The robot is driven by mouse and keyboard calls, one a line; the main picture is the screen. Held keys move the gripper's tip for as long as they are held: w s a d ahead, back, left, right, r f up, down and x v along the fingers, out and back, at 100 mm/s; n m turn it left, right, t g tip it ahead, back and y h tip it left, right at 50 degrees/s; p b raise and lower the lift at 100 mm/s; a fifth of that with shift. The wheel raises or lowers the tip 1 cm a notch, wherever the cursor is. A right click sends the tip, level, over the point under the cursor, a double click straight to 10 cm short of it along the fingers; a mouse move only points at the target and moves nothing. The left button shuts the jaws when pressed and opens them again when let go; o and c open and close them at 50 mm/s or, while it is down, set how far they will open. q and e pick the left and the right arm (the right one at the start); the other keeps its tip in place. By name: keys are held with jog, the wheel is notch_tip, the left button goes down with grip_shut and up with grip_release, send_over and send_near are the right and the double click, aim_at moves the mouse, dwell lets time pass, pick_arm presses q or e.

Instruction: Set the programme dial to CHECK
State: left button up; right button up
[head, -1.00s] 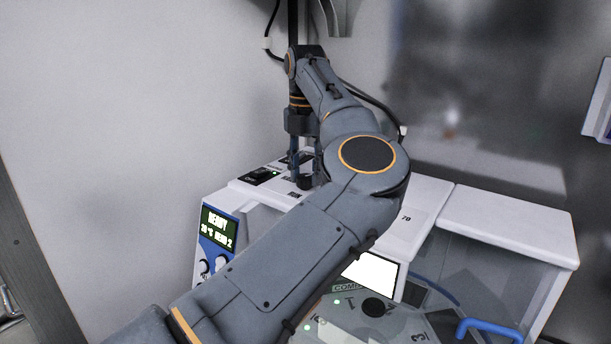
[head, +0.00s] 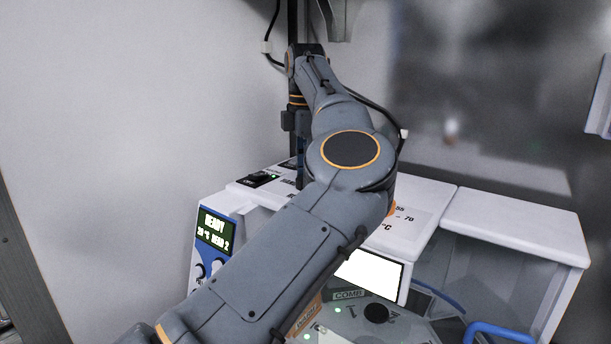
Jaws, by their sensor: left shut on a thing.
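The programme dial is on the flat white top of the machine (head: 262,194), where printed labels show around it. My arm hides the dial itself now. My left gripper (head: 300,172) points down at this top from above, mostly hidden behind my forearm, with only a narrow part of it showing. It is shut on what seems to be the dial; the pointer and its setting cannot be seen. Part of a label reading "55 - 70 °C" shows to the right of my arm. My right gripper is not in view.
A display (head: 216,231) reads READY, with knobs below. A white lidded box (head: 515,232) stands right. A lit screen (head: 370,275) and a blue handle (head: 497,331) are in front.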

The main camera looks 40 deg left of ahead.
pick_arm(q)
jog(key=shift+m, duration=0.4)
jog(key=o, duration=1.2)
jog(key=shift+r, duration=3.75)
